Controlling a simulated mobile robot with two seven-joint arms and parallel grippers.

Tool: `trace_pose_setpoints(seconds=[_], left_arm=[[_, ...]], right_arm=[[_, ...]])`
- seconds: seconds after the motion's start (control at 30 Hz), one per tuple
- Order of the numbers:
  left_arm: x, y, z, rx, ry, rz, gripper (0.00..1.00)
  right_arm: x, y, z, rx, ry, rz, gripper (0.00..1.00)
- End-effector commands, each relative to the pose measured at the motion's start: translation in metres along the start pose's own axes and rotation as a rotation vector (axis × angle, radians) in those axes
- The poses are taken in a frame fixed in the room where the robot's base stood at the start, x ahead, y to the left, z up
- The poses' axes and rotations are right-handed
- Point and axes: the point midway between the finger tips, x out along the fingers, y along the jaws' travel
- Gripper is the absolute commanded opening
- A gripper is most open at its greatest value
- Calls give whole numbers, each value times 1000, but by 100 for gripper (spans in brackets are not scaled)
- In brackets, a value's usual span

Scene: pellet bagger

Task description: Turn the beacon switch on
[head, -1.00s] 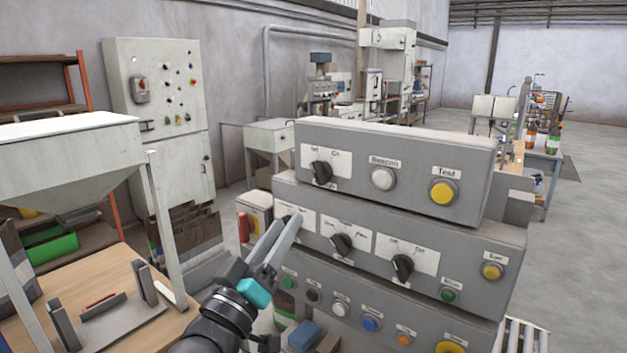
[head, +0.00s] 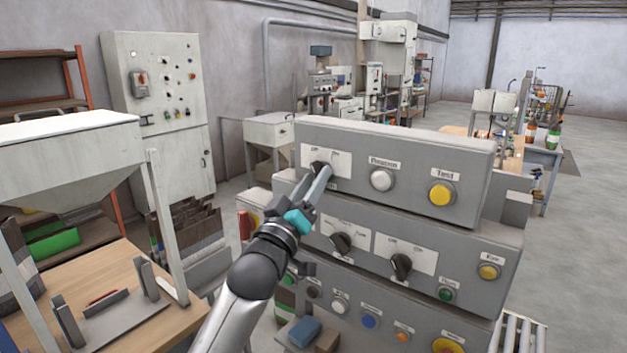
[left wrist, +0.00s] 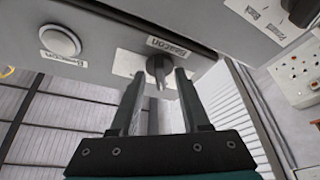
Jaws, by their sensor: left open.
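The beacon switch (head: 318,166) is a black rotary knob on a white Off/On plate, at the left of the top grey panel. It also shows in the left wrist view (left wrist: 158,66), beside a "Beacon" label. My left gripper (head: 315,177) is open at the knob and partly covers it in the head view. In the left wrist view its two fingers (left wrist: 159,78) stand on either side of the knob. I cannot tell whether they touch it. The knob's exact setting is hard to read. My right gripper is not in view.
A white round lamp (head: 382,180) and a yellow Test button (head: 441,194) sit right of the switch. Lower panels carry two more black knobs (head: 341,243) and several buttons. A wooden table (head: 120,320) with a hopper (head: 75,160) stands at the left.

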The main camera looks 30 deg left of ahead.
Motion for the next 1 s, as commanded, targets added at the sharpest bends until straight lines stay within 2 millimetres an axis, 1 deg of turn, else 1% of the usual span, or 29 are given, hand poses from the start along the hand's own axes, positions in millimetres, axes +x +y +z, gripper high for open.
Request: trace_pose_setpoints(seconds=[0.27, 0.37, 0.7, 1.0], left_arm=[[1, 0, 0, 0, -1, 0, 46], [1, 0, 0, 0, -1, 0, 37], [1, 0, 0, 0, -1, 0, 0], [1, 0, 0, 0, 0, 0, 0]], right_arm=[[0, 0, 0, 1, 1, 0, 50], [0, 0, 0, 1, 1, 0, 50], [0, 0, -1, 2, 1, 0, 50], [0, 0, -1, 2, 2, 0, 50]])
